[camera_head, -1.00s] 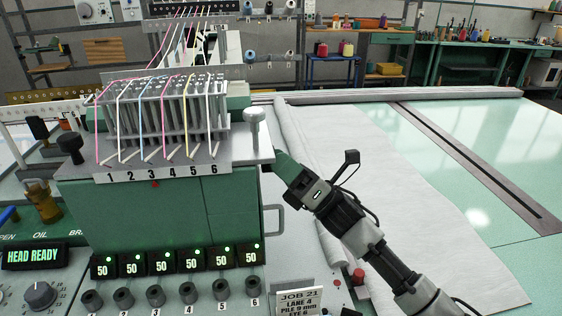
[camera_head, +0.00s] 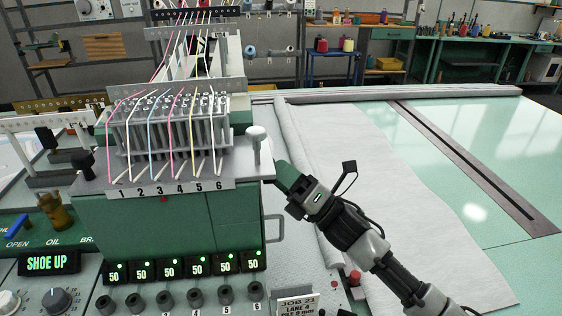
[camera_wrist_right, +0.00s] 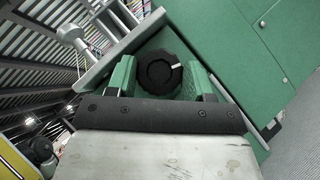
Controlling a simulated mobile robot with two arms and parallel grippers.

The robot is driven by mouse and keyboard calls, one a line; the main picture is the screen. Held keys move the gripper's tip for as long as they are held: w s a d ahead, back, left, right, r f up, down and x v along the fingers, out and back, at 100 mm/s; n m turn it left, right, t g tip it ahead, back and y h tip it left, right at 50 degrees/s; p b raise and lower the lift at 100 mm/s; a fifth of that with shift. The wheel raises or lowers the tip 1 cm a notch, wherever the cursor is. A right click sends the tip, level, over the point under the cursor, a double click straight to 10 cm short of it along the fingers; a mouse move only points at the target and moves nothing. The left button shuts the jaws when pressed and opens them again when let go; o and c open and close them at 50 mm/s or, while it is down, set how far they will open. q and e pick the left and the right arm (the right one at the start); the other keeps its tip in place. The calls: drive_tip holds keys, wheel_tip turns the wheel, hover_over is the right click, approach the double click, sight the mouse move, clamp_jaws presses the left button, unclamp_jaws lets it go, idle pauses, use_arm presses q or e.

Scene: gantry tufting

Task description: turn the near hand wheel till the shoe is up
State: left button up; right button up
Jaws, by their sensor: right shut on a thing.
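The near hand wheel (camera_wrist_right: 160,73) is a black ribbed knob with a white mark, seen in the right wrist view. My right gripper (camera_wrist_right: 158,80) has its two green fingers on either side of the wheel and is shut on it. In the head view my right gripper (camera_head: 290,184) reaches to the right side of the green machine head (camera_head: 140,228), which hides the wheel there. The display (camera_head: 48,264) at lower left reads "SHOE UP". The shoe itself is not visible. My left gripper is not in view.
A white knob on a post (camera_head: 257,146) stands above my right gripper. A handle (camera_head: 276,229) sticks out below it. White cloth (camera_head: 385,200) lies on the table to the right. Coloured yarns run down to the numbered needle row (camera_head: 170,188).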

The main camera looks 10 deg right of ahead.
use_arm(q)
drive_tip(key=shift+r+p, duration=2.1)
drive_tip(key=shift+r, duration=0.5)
use_arm(e)
drive_tip(key=shift+r+m+h, duration=0.1)
drive_tip(key=shift+m+h, duration=1.3)
drive_tip(key=shift+m, duration=0.5)
drive_tip(key=o, duration=0.9)
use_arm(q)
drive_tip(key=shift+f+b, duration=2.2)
use_arm(e)
drive_tip(key=shift+v, duration=5.45)
